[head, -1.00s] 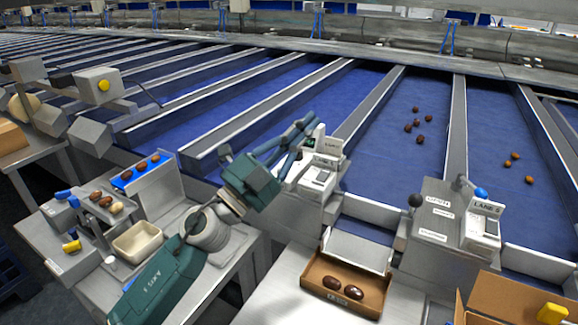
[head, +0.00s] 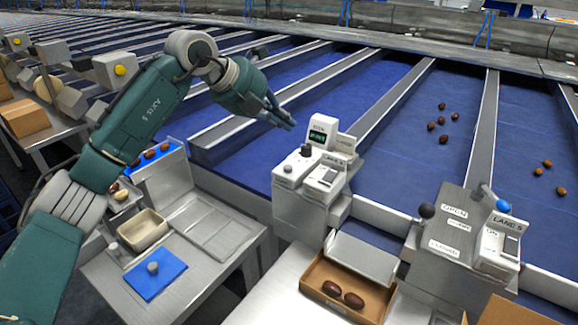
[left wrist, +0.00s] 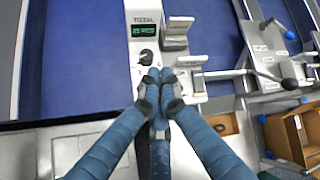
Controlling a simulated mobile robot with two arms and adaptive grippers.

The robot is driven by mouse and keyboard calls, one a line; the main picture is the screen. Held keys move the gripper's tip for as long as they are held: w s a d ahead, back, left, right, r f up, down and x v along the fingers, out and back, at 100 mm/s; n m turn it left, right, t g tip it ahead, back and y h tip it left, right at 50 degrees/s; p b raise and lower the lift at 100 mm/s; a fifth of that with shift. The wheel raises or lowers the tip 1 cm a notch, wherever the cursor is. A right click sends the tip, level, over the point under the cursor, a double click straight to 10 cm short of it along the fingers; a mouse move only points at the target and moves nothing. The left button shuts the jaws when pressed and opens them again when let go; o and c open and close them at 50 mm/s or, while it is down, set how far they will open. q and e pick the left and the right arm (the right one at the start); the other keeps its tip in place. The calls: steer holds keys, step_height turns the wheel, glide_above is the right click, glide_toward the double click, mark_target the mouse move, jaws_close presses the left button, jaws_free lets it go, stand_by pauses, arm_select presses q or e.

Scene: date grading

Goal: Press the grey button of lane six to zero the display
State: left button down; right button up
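A white display unit (head: 322,121) with a small lit green display (head: 317,136) stands on the grey post in the middle of the head view. Its digits are too small to read. A black knob (head: 306,150) and a small grey button (head: 287,169) sit on its front. My left gripper (head: 288,124) is above and beyond the unit's left side, apart from it, fingers together and empty. In the left wrist view, the shut fingertips (left wrist: 160,88) cover the area below the knob (left wrist: 147,58), hiding the button. The display (left wrist: 144,30) shows above. My right gripper is out of view.
A white switch box (head: 327,178) adjoins the display unit. A second station (head: 497,240), marked as a lane, stands right with a black ball lever (head: 427,211). A cardboard box (head: 312,290) holds two dates. A blue pad (head: 135,282) lies at the lower left.

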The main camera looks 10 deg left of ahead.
arm_select(q)
steer(key=f, duration=0.1)
steer(key=b, duration=0.6)
glide_above(285, 167)
step_height(285, 167, down, 7)
steer(key=shift+r, duration=0.2)
steer(key=shift+f, duration=0.6)
steer(key=shift+f, duration=0.1)
stand_by(0.4)
steer(key=shift+f+b, duration=0.3)
steer(key=shift+b, duration=0.05)
